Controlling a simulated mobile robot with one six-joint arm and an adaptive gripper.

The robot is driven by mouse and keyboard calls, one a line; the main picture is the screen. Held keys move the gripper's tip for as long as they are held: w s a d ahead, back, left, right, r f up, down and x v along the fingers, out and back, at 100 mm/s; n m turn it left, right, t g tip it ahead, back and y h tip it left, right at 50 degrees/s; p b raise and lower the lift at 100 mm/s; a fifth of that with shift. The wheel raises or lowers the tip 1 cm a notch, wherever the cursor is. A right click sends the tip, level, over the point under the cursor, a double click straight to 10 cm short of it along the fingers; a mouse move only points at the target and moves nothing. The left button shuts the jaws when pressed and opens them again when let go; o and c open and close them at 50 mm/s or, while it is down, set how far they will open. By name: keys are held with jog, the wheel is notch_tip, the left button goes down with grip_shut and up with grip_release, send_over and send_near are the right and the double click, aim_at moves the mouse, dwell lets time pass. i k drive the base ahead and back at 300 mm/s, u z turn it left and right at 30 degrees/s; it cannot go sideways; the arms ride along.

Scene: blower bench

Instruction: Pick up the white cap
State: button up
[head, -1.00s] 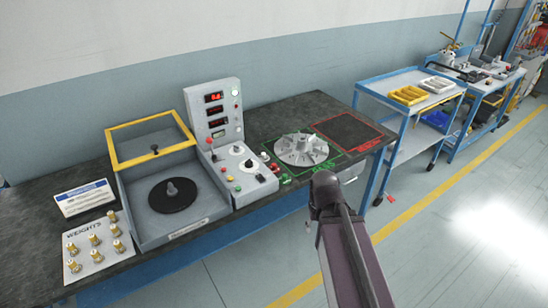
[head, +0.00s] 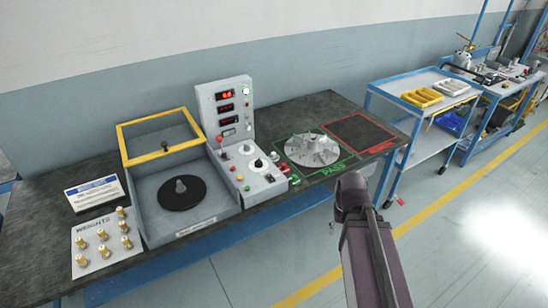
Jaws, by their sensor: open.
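I cannot make out a separate white cap with certainty. A small pale round knob (head: 258,163) sits on the sloping face of the control box, and a small white round piece (head: 246,91) sits at the top right of its upright panel. Either is too small to identify. My arm reaches up from the bottom of the head view, in front of the bench's front edge. My gripper is not visible.
The dark bench (head: 290,110) carries a balancing machine (head: 190,220) with a yellow-framed lid (head: 158,138), a grey impeller (head: 312,150) in the green PASS outline, and a weights board (head: 97,265). A blue cart (head: 402,124) stands right. Floor in front is clear.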

aim_at(273, 156)
jog(key=u, duration=0.05)
jog(key=i, duration=1)
jog(key=z, duration=0.05)
